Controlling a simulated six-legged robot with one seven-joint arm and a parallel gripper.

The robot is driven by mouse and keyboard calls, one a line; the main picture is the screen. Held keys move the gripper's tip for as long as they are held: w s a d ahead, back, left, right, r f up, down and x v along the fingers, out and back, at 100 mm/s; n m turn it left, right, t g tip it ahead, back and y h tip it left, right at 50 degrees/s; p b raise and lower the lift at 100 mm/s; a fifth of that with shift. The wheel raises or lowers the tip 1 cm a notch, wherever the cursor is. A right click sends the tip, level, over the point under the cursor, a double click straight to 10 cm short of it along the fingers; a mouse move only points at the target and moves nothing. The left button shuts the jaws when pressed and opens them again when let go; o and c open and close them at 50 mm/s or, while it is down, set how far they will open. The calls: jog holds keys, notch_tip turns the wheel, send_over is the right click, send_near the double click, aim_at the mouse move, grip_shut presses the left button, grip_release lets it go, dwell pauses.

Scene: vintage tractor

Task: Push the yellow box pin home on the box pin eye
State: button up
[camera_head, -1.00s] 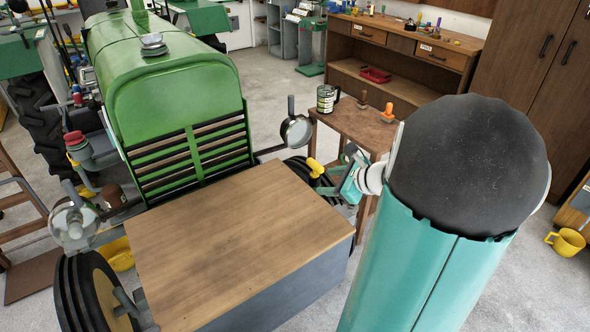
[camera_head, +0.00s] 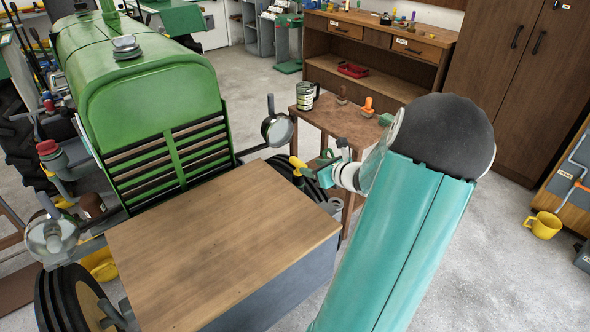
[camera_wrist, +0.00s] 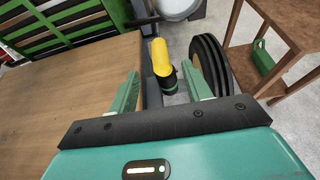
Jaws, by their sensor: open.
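The yellow box pin (camera_head: 296,163) stands just past the right edge of the wooden box top, near the tractor's front wheel. In the wrist view the yellow pin (camera_wrist: 161,58) lies ahead, between the lines of my two green fingers. Below its yellow part is a dark, ringed lower part (camera_wrist: 168,82); I cannot tell whether this is the pin's shaft or the box pin eye, nor how deep the pin sits. My gripper (camera_wrist: 160,72) is open with nothing held. In the head view my gripper (camera_head: 318,171) is close beside the pin, on its right.
The wooden box top (camera_head: 220,240) fills the front, with the green tractor (camera_head: 140,90) behind it. A lamp (camera_head: 278,130) is close behind the pin. A black tyre (camera_wrist: 210,65) is just right of it. A small wooden table (camera_head: 340,120) holds a can and tools.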

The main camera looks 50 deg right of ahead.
aim_at(298, 164)
jog(key=x, duration=0.8)
jog(key=shift+w+f, duration=0.15)
grip_shut()
